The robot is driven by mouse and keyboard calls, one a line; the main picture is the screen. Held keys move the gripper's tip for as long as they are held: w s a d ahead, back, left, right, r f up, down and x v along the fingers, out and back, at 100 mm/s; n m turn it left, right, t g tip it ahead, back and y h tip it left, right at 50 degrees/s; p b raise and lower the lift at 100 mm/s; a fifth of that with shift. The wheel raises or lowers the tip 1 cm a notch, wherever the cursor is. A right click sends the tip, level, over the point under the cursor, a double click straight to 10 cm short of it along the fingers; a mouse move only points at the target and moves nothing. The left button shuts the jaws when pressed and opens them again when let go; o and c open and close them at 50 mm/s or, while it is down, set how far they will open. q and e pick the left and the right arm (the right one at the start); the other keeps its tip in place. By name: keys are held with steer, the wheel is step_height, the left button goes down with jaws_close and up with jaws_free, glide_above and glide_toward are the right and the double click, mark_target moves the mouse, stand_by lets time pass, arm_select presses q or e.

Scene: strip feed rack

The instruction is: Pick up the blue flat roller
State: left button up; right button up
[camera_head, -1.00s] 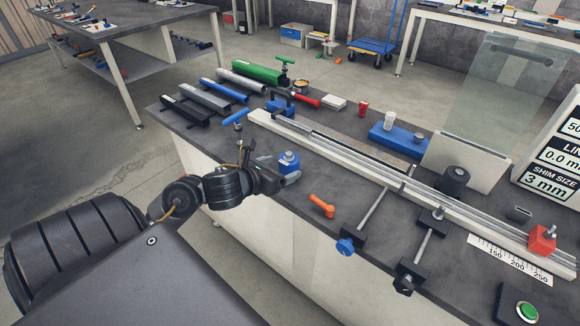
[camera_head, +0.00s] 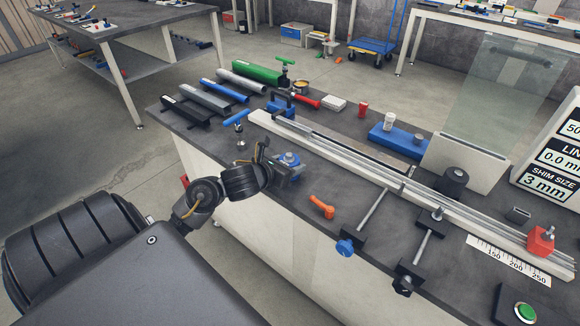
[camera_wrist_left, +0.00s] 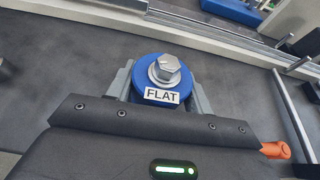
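The blue flat roller (camera_wrist_left: 163,77) stands upright on the bench, a blue disc with a silver hex bolt on top and a white "FLAT" label. In the head view the roller (camera_head: 289,159) is near the bench's front edge, partly hidden by my left gripper (camera_head: 287,170). In the left wrist view the gripper's grey fingers (camera_wrist_left: 162,88) lie on either side of the roller, very close to it. I see no clear grip, and the inner finger faces are hidden. My right gripper is not in view.
An orange-handled tool (camera_head: 322,207) lies right of the roller. A long metal rail (camera_head: 340,153) runs behind it. A blue T-handle tool (camera_head: 237,119) stands to the left. Rods with black blocks (camera_head: 420,248) lie further right. Coloured bars (camera_head: 224,91) line the back left.

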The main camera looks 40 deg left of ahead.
arm_select(q)
steer(key=c, duration=0.3)
steer(key=shift+r, duration=0.1)
steer(key=shift+r, duration=0.65)
steer(key=shift+s+a+r+p, duration=0.8)
steer(key=shift+s+a+r, duration=0.55)
steer(key=shift+s+r, duration=0.55)
steer(key=shift+s+a+r+p, duration=0.85)
steer(key=shift+s+a+r, duration=0.45)
steer(key=shift+s+r, duration=0.65)
steer(key=shift+s+a+r+p, duration=0.8)
steer(key=shift+s+a+r, duration=0.55)
steer(key=shift+s+r, duration=0.55)
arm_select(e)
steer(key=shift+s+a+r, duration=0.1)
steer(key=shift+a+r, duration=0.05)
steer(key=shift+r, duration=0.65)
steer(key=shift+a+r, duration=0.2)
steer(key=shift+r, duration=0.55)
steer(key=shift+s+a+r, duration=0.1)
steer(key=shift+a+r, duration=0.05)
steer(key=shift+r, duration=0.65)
